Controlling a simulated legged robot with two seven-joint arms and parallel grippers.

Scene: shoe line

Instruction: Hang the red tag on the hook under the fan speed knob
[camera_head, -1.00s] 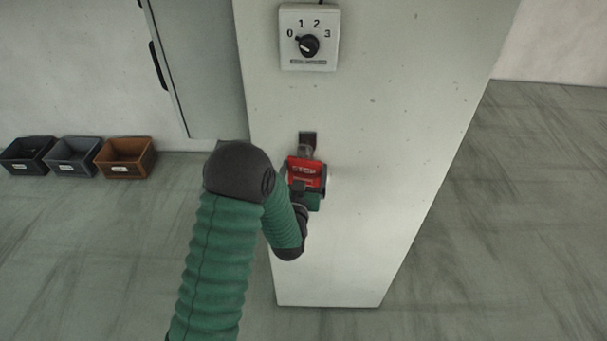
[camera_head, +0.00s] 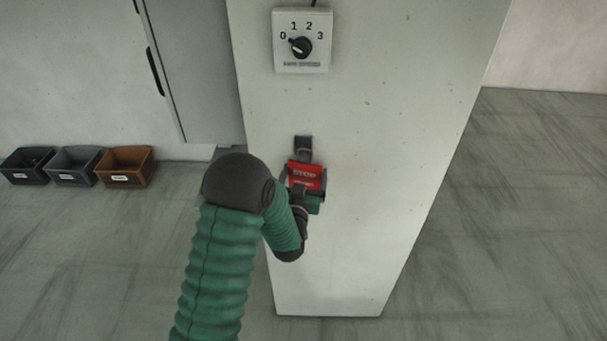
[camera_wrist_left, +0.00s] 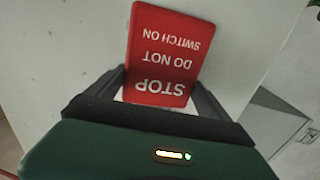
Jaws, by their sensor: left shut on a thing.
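The red tag (camera_head: 308,172) with white lettering is in front of the pale pillar, just below the dark hook (camera_head: 303,143). My left gripper (camera_head: 306,184) is shut on the tag, with a finger on each side. In the left wrist view the tag (camera_wrist_left: 165,45) reads "STOP DO NOT SWITCH ON" upside down, between the fingers of the gripper (camera_wrist_left: 158,80). The fan speed knob (camera_head: 301,46) sits on a white plate above the hook and points near 0. I cannot tell whether the tag touches the hook. My right gripper is out of view.
The pillar (camera_head: 370,200) has bare space around the hook. A grey cabinet (camera_head: 195,70) stands behind it on the left. Black, grey and orange bins (camera_head: 125,167) stand on the floor at far left. The floor right of the pillar is clear.

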